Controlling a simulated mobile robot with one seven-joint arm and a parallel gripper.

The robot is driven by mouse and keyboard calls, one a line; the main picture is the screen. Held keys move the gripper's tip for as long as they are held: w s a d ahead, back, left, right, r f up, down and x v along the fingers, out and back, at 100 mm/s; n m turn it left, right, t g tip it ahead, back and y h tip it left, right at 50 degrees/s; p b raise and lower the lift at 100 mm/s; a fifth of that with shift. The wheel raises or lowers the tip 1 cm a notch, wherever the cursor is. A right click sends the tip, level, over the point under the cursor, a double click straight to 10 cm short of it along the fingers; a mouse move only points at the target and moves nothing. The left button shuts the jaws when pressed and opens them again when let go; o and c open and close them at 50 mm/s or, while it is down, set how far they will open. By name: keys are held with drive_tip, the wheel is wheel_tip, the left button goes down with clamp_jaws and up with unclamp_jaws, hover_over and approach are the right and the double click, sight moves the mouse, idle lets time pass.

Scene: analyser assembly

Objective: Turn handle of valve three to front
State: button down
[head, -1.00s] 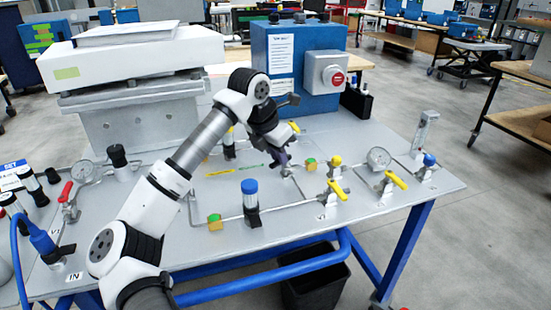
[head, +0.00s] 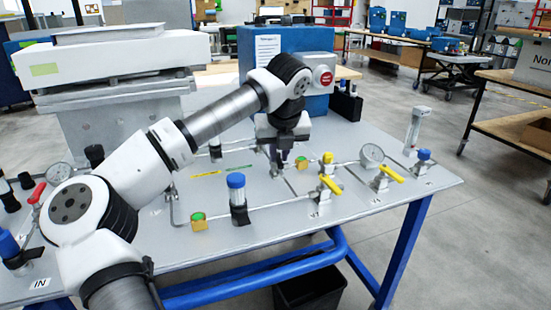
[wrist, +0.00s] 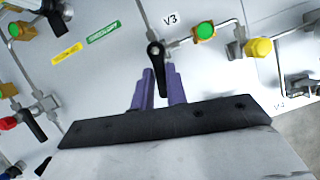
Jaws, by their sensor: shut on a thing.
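Valve three has a black lever handle (wrist: 155,52) on a small metal valve body, beside the "V3" label (wrist: 171,19) in the wrist view. My gripper (wrist: 159,72) has one purple finger on each side of the handle and is shut on it. The handle points from its pivot toward my gripper's palm. In the head view, my gripper (head: 280,164) reaches down to the panel from above, and the handle is mostly hidden by it.
A green-topped fitting (wrist: 205,31) and a yellow knob (wrist: 258,48) sit close beside valve three. A blue-capped cylinder (head: 237,198) and yellow-handled valves (head: 330,185) stand nearer the front. The blue box (head: 262,75) with a red button stands behind.

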drive_tip(key=shift+w+d+n+y+b, duration=0.1)
drive_tip(key=shift+d+n+y+b, duration=0.1)
drive_tip(key=shift+n, duration=0.35)
drive_tip(key=shift+d+n+y+b, duration=0.15)
drive_tip(key=shift+n+y+b, duration=0.05)
drive_tip(key=shift+n, duration=0.35)
drive_tip(key=c, duration=1.4)
unclamp_jaws()
drive_tip(key=shift+r, duration=0.1)
drive_tip(key=p+v, duration=0.1)
drive_tip(key=v, duration=1.2)
drive_tip(key=shift+r, duration=0.35)
drive_tip(key=shift+d, duration=0.1)
